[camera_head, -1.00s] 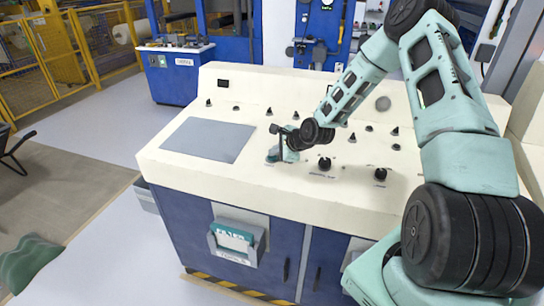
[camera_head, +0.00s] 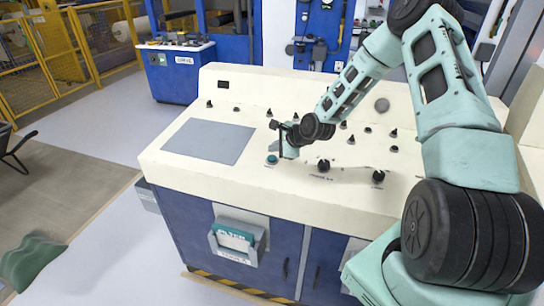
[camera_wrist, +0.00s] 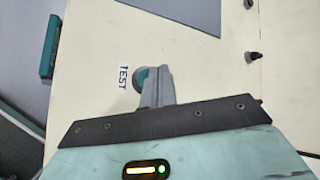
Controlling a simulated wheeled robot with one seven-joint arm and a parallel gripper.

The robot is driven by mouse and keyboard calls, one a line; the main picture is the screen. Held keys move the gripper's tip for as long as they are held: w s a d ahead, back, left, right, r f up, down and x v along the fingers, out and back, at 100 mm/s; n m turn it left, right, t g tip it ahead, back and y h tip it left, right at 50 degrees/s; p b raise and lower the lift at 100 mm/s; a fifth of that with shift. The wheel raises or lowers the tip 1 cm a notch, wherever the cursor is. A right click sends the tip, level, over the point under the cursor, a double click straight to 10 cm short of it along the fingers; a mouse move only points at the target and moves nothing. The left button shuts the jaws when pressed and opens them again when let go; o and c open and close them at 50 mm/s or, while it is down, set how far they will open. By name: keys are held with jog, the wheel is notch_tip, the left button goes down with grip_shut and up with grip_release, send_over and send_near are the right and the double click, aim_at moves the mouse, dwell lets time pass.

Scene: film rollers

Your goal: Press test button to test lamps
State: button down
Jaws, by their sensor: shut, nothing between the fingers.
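The test button (camera_head: 271,159) is a small round teal button on the cream console top, just below the grey panel's right end. In the wrist view the test button (camera_wrist: 139,80) shows beside the printed "TEST" label (camera_wrist: 123,77), partly hidden by my fingers. My gripper (camera_head: 283,153) is just right of the button in the head view. In the wrist view my gripper's fingers (camera_wrist: 158,84) are shut together and empty, with their tips close to the button. I cannot tell whether they touch it. No lamp is clearly seen lit on the console.
The cream console (camera_head: 210,178) has a flat grey panel (camera_head: 208,140) at left and several black knobs, including a larger one (camera_head: 323,165) right of my gripper. A blue cabinet (camera_head: 180,75) stands behind.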

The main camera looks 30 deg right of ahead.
notch_tip(320, 180, up, 4)
jog(key=p, duration=0.2)
jog(key=shift+s+a+p, duration=0.1)
jog(key=shift+a+p, duration=0.05)
jog(key=shift+p, duration=0.2)
dwell(0.5)
jog(key=s+a+r+n+g+b, duration=0.1)
jog(key=s+a+r+n+g, duration=0.1)
jog(key=s+a+n, duration=0.4)
jog(key=s+a+r+n+g, duration=0.2)
jog(key=a+r+n, duration=0.15)
jog(key=a, duration=0.45)
jog(key=s+a+r+n+g+b, duration=0.1)
jog(key=s+a+n, duration=0.35)
jog(key=a, duration=0.35)
jog(key=s+a+r+n+g+h+b, duration=0.1)
jog(key=s+a+r+n+g, duration=0.1)
jog(key=s+n, duration=0.6)
jog(key=s+a+r+n+g+b, duration=0.1)
jog(key=s+a+r+n, duration=0.4)
jog(key=s, duration=1.2)
jog(key=n+g, duration=0.1)
jog(key=n, duration=0.2)
jog(key=shift+s+r+h, duration=0.25)
jog(key=shift+s+h, duration=0.1)
jog(key=shift+h, duration=0.05)
